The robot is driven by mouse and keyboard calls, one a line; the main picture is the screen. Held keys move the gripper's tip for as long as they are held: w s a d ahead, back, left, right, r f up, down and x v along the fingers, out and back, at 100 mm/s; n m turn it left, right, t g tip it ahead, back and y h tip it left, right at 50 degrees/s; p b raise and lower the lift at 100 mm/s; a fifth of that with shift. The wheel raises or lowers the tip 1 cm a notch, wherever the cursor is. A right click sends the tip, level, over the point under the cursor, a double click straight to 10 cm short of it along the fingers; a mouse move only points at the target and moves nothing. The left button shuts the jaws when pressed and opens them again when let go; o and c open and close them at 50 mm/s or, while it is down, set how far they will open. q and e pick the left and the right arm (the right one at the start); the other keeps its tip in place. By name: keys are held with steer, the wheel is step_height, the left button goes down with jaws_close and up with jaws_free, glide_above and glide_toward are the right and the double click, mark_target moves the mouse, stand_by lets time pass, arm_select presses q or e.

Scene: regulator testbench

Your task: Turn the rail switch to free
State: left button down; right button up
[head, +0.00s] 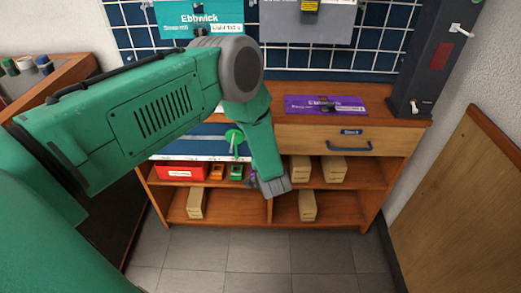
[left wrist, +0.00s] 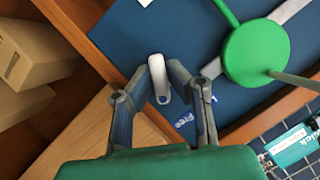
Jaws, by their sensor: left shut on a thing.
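My left gripper (head: 273,186) reaches down in front of the bench, beside the blue panel (head: 185,141). In the left wrist view, its two fingers are closed around a white lever (left wrist: 158,72) on the same blue panel (left wrist: 180,45). The lever looks like the rail switch. A label reading "Free" (left wrist: 183,120) is on the panel close to the fingers. In the head view the lever is hidden behind my gripper. My right gripper is in neither view.
A green round handle (left wrist: 256,52) stands out from the panel near the fingers; it also shows in the head view (head: 234,137). A drawer (head: 345,140) is right of my gripper. A dark column (head: 433,60) stands at right.

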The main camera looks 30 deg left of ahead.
arm_select(q)
steer(key=shift+w+d+r+m+y+b, duration=0.15)
steer(key=shift+m+y+b, duration=0.1)
steer(key=shift+m, duration=0.2)
steer(key=shift+w+a+m+y+b, duration=0.15)
steer(key=shift+m+y, duration=0.1)
steer(key=shift+m, duration=0.2)
steer(key=shift+d, duration=0.1)
steer(key=c, duration=1.7)
jaws_free()
steer(key=shift+o, duration=0.6)
steer(key=shift+s, duration=0.1)
